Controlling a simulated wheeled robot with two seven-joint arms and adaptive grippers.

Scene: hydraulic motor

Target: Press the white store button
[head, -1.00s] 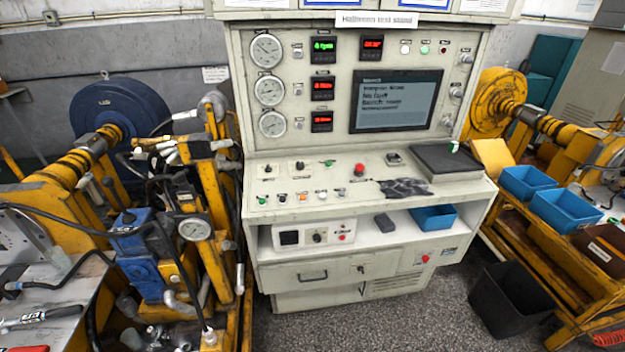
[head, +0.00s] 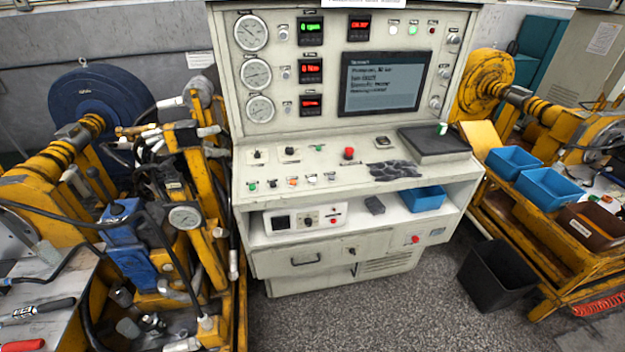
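The console (head: 360,217) of the hydraulic test stand stands ahead. Its sloped desk carries a row of small buttons: a green one (head: 253,186), an orange one (head: 292,182), and whitish ones (head: 312,179) near the front edge. Their labels are too small to read, so I cannot tell which is the store button. A white round lamp or button (head: 394,29) also sits on the upright panel. Neither of my grippers is in view.
A red mushroom button (head: 349,153), a dark cloth (head: 394,170) and a black box (head: 434,144) are on the desk. Yellow machinery with hoses (head: 190,230) flanks the left. A yellow cart with blue bins (head: 550,189) and a black bin (head: 497,275) stand right. Grey floor in front is clear.

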